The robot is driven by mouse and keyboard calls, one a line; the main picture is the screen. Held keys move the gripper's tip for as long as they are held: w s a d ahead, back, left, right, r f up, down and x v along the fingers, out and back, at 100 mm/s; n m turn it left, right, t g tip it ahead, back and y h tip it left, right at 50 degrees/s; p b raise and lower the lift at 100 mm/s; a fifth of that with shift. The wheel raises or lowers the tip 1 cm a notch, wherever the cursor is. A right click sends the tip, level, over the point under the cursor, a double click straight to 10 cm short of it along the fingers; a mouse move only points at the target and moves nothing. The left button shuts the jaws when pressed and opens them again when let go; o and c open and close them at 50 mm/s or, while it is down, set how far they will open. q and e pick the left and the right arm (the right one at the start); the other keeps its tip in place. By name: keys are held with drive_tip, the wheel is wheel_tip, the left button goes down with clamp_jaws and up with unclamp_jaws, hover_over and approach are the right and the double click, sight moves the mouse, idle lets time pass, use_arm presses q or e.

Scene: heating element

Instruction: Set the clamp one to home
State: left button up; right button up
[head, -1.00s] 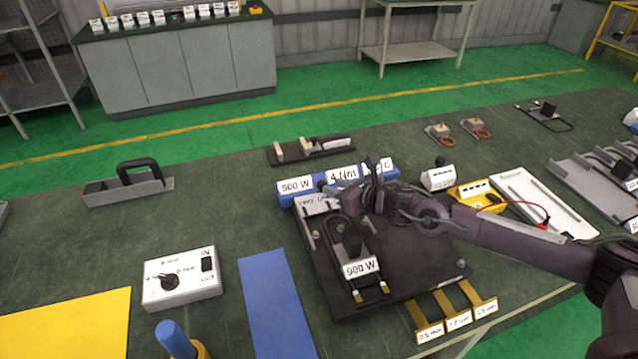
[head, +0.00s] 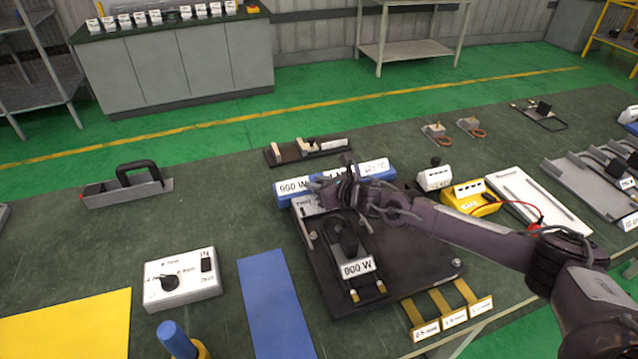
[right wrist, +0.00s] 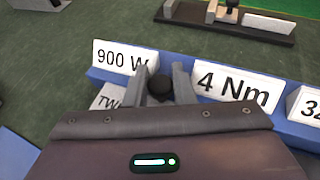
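The black fixture plate (head: 410,275) lies on the dark table and carries the heating element, labelled 900 W (head: 357,268). A small label (head: 308,203) stands at its back left; in the right wrist view it starts "TW" (right wrist: 108,98). My right gripper (head: 345,182) is over the plate's back edge. In the right wrist view a round black knob (right wrist: 160,87) lies between the fingers of my right gripper (right wrist: 160,82); whether they press on it cannot be told. A label and clamp reading "one" cannot be made out; my arm covers that area. My left gripper is out of view.
A blue label bar reading 900 W and 4 Nm (right wrist: 275,122) stands close behind the gripper. A grey switch box (head: 182,280) and a blue mat (head: 277,305) lie left of the plate. A yellow meter (head: 468,198) and white tray (head: 545,205) lie right.

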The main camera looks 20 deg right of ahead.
clamp_jaws()
drive_tip(key=shift+s, duration=0.4)
drive_tip(key=s+p, duration=0.1)
drive_tip(key=s, duration=0.3)
drive_tip(key=shift+d+p, duration=0.1)
drive_tip(key=shift+p, duration=0.2)
drive_tip(key=shift+o, duration=2.4)
unclamp_jaws()
drive_tip(key=shift+r, duration=0.1)
wheel_tip(320, 180, up, 20)
drive_tip(key=b, duration=0.3)
drive_tip(key=shift+o, duration=0.3)
